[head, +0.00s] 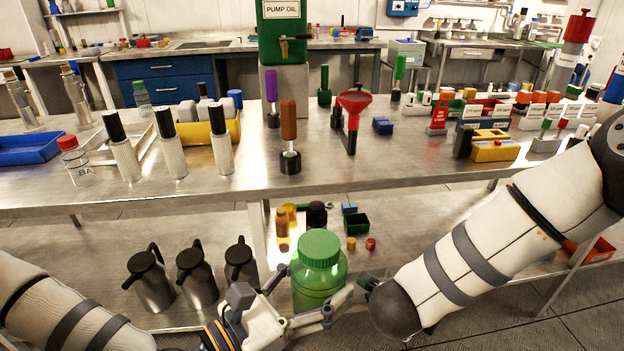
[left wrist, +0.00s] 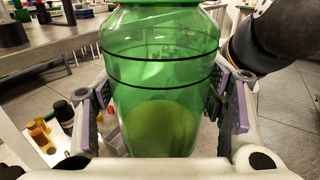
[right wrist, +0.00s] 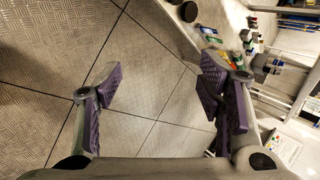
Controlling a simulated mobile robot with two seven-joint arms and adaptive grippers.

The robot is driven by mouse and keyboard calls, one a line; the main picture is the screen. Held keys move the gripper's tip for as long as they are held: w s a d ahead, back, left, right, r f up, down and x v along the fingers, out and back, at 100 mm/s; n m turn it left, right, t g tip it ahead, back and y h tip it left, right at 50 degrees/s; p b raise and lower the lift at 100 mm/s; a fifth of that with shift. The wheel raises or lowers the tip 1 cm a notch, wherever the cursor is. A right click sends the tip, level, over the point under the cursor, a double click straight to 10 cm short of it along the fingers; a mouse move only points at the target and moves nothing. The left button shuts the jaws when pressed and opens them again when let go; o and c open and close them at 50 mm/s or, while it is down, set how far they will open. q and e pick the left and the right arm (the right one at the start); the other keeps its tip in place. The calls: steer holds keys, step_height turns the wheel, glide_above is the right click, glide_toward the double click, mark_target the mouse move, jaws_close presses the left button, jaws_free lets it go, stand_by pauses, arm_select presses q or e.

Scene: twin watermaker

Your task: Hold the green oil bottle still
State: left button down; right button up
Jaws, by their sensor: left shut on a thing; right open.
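The green oil bottle (head: 318,278) is a translucent green jar with a green lid, upright in front of the bench in the head view. My left gripper (head: 314,292) is shut around its body, one finger on each side. In the left wrist view the bottle (left wrist: 160,75) fills the space between the pads, with a paler green patch low inside. My right gripper (right wrist: 160,80) is open and empty in the right wrist view, with floor tiles behind it. In the head view it is mostly hidden behind my right forearm.
A steel bench (head: 390,170) spans the view, with white-bodied bottles (head: 172,145), a red funnel (head: 354,103) and a green pump oil tank (head: 283,30). On its lower shelf are dark jugs (head: 198,275) and small jars left of and behind the bottle. Floor is open at lower right.

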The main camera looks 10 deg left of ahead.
steer(key=w+a+r+m+g, duration=0.1)
steer(key=w+a+r+m, duration=0.1)
steer(key=r+m, duration=0.35)
steer(key=w+a+r+m, duration=0.2)
steer(key=a+r+m, duration=0.1)
steer(key=r+m, duration=0.25)
step_height(320, 180, up, 18)
steer(key=m+g+y, duration=0.4)
steer(key=m+g, duration=0.1)
steer(key=m, duration=1)
glide_above(312, 241)
steer(key=shift+w+d, duration=0.2)
steer(key=shift+s+a+r+g, duration=0.15)
steer(key=shift+s+g, duration=0.1)
steer(key=shift+g, duration=0.15)
step_height(312, 241, down, 8)
steer(key=shift+r, duration=0.15)
